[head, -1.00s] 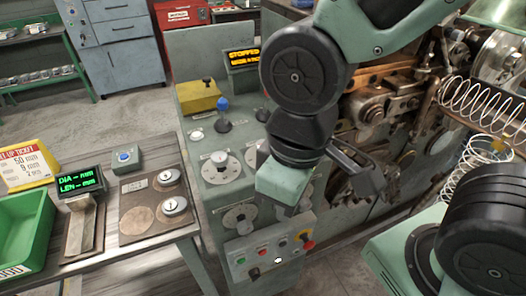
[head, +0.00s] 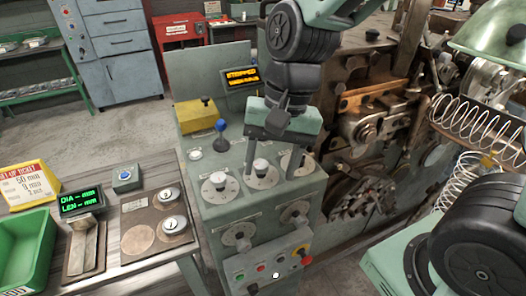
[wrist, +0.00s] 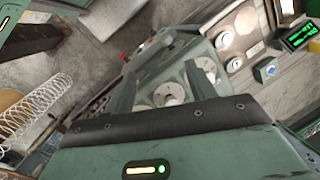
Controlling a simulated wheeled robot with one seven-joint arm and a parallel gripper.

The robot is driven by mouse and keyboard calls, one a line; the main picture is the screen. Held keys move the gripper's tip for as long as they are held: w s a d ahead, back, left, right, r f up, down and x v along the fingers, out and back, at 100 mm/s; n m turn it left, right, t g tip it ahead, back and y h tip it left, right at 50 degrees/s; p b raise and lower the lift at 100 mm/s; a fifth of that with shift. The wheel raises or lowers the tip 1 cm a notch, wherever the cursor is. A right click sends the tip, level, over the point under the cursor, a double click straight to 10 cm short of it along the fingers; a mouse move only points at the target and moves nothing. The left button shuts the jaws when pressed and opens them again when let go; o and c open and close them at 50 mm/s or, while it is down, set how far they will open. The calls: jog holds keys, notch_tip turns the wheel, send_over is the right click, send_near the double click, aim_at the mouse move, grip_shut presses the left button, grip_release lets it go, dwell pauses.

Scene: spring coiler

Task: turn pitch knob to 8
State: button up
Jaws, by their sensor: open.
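The sloped grey-green control panel bears several white dials with knobs; their labels are too small to read, so I cannot tell which is the pitch knob. In the upper row are a left dial (head: 218,184), a middle dial (head: 262,175) and a right dial (head: 300,161) partly behind a finger. Below are a lower left dial (head: 238,235) and a lower right dial (head: 295,212). My gripper (head: 270,173) is open and empty, its fingers on either side of the middle knob in the picture. Contact is not visible. In the wrist view, a dial (wrist: 168,95) shows between the fingers.
A blue-topped lever (head: 221,137) and a yellow box (head: 201,114) stand behind the dials. The display (head: 242,77) is lit orange. A red and yellow stop button (head: 301,254) is on the panel's front. The coiler with wire springs (head: 470,120) is at right.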

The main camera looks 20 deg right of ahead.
jog(key=w+d+r+m+y+p, duration=0.1)
jog(key=w+d+r+m+p, duration=0.15)
jog(key=w+d+m, duration=0.55)
jog(key=m+t+y, duration=0.1)
jog(key=m, duration=0.7)
send_near(262, 163)
jog(key=shift+n+t, duration=0.3)
jog(key=x, duration=0.8)
jog(key=shift+s+a+f, duration=0.2)
jog(key=shift+f, duration=0.1)
jog(key=c, duration=1)
